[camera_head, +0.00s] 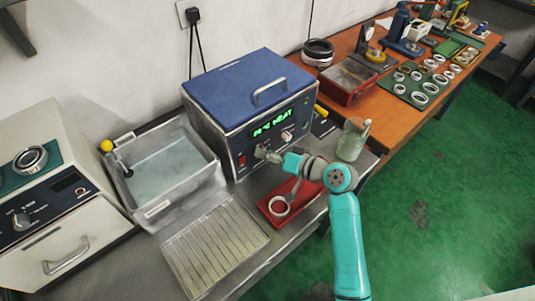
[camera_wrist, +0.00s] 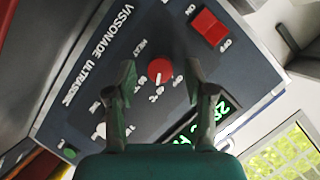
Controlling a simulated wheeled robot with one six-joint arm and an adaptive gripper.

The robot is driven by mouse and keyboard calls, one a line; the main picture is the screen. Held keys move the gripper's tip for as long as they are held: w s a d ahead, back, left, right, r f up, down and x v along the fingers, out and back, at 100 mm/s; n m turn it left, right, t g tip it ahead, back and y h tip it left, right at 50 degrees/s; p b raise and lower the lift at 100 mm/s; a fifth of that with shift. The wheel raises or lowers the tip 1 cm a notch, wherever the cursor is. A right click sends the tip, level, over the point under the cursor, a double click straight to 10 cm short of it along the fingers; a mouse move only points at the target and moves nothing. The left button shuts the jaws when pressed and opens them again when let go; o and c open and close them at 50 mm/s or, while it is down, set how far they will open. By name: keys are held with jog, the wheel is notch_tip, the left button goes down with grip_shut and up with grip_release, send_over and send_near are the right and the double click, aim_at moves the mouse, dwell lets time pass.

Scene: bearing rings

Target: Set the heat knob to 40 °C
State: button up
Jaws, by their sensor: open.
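The ultrasonic cleaner (camera_head: 214,124) is a grey box with a blue lid and a dark front panel. In the wrist view a red round knob (camera_wrist: 160,70) with a pale pointer mark sits on that panel, with small labels around it that are hard to read. My gripper (camera_wrist: 160,82) is open, its fingers on either side of the knob with gaps; contact is not visible. In the head view my gripper (camera_head: 263,153) is at the panel and hides the red knob. The green display (camera_wrist: 213,118) shows "HEAT" in the head view (camera_head: 273,122); its digits are unclear.
A red rocker switch (camera_wrist: 209,27) is near the knob. A pale knob (camera_head: 287,136) sits below the display. A red tray (camera_head: 272,213) with a ring lies below my arm. A glass beaker (camera_head: 352,140) stands right; a water basin (camera_head: 148,211) stands left.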

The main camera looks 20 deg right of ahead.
jog(key=v, duration=1.1)
jog(key=shift+s+d, duration=0.15)
jog(key=shift+s, duration=0.1)
jog(key=shift+s+d+r, duration=0.1)
jog(key=shift+r, duration=0.05)
